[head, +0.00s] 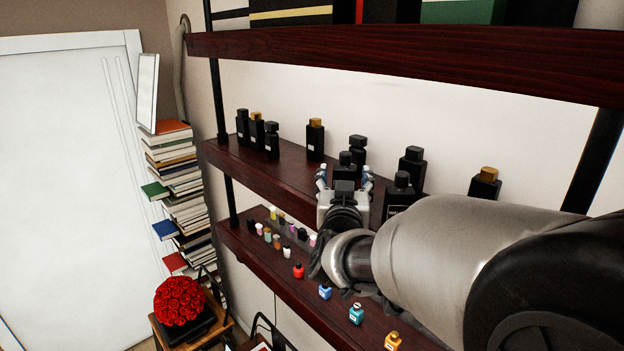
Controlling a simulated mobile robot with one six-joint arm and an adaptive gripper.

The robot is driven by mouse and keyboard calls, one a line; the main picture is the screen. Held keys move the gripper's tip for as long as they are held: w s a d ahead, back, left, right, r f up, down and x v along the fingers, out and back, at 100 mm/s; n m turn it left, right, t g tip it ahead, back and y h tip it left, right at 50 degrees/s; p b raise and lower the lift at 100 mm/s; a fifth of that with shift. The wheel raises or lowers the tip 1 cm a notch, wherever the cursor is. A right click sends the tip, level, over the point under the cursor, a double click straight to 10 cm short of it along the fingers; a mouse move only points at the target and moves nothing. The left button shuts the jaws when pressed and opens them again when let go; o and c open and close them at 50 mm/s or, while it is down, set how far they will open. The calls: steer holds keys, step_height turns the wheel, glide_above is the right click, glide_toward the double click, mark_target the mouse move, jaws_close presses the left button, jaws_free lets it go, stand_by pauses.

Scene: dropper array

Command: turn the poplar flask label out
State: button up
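Several dark flasks with black or gold caps stand upright on the middle shelf (285,182). I cannot read their labels, so I cannot tell which one is the poplar flask. My gripper (345,174) reaches over this shelf with its two fingers spread apart. A black-capped flask (345,160) shows between and beyond the fingers; its lower part is hidden by my gripper. The fingers appear clear of its sides. Another black-capped flask (400,190) stands close to the right of my gripper, with pale marking low on its front, partly hidden by my arm.
A gold-capped flask (315,140) stands left of my gripper, with bare shelf between. The upper shelf (400,55) overhangs the flasks. Small coloured bottles, including a red one (298,271), line the lower shelf (262,262). A book stack (180,200) stands left.

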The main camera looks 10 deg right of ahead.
steer(key=c, duration=1.2)
steer(key=shift+a+r+m+h+p, duration=0.2)
steer(key=shift+m+h+p, duration=0.25)
steer(key=shift+p, duration=0.3)
steer(key=m+g+h+p, duration=0.1)
steer(key=m+h+p, duration=0.1)
steer(key=h, duration=0.1)
steer(key=shift+w+g+h+p, duration=0.15)
steer(key=shift+g+h+p, duration=0.1)
steer(key=shift+g+p, duration=0.15)
steer(key=shift+d+f+m+h, duration=0.15)
steer(key=shift+m+h, duration=0.1)
steer(key=shift+h, duration=0.05)
steer(key=shift+r+m+g+h+p, duration=0.25)
steer(key=shift+m+g+h+p, duration=0.25)
steer(key=shift+h+p, duration=0.25)
steer(key=m+g+h+p, duration=0.2)
steer(key=g+h+p, duration=0.1)
steer(key=shift+a+m, duration=0.2)
steer(key=shift+m, duration=0.2)
steer(key=shift+d+f+m+g+h, duration=0.15)
steer(key=shift+d+m+g+h, duration=0.05)
steer(key=shift+m+g+h, duration=0.35)
